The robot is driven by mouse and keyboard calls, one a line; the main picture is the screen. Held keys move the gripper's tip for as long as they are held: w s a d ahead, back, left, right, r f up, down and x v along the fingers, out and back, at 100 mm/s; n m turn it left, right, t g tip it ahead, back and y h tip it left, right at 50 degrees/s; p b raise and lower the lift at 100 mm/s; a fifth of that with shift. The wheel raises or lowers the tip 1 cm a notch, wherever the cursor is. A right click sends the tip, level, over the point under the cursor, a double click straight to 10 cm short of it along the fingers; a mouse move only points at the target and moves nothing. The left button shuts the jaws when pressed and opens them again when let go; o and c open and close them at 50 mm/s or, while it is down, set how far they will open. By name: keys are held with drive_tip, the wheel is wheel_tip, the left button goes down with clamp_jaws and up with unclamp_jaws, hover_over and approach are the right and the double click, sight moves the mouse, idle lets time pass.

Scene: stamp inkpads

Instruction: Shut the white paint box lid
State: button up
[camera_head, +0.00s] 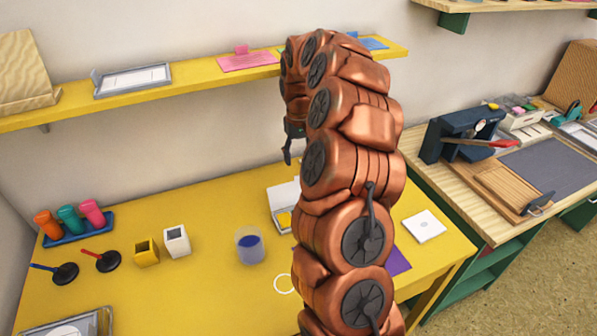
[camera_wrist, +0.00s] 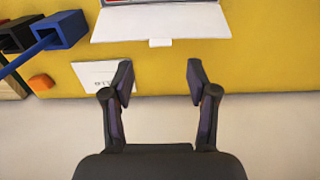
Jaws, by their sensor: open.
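A white paint box (camera_head: 281,194) stands on the yellow table with its lid up, and a yellow patch shows in it. My arm hides its right part. In the wrist view a white lid (camera_wrist: 160,22) with a small front tab lies open at the top, with a strip of red and grey box beyond it. My gripper (camera_wrist: 160,80) is open and empty, its two fingers apart, below the lid's tab in that picture and not touching it. In the head view, my dark gripper (camera_head: 290,145) hangs above the back of the table, mostly hidden by the arm.
A yellow shelf (camera_head: 200,80) runs along the wall near my arm. A cup of blue liquid (camera_head: 250,246) and small pots stand left of the box. A white card (camera_wrist: 104,76), a blue holder (camera_wrist: 66,29) and an orange block (camera_wrist: 41,82) show in the wrist view.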

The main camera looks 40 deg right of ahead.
wheel_tip(320, 180, down, 7)
drive_tip(key=shift+r+p, duration=0.1)
drive_tip(key=shift+p, duration=0.75)
clamp_jaws()
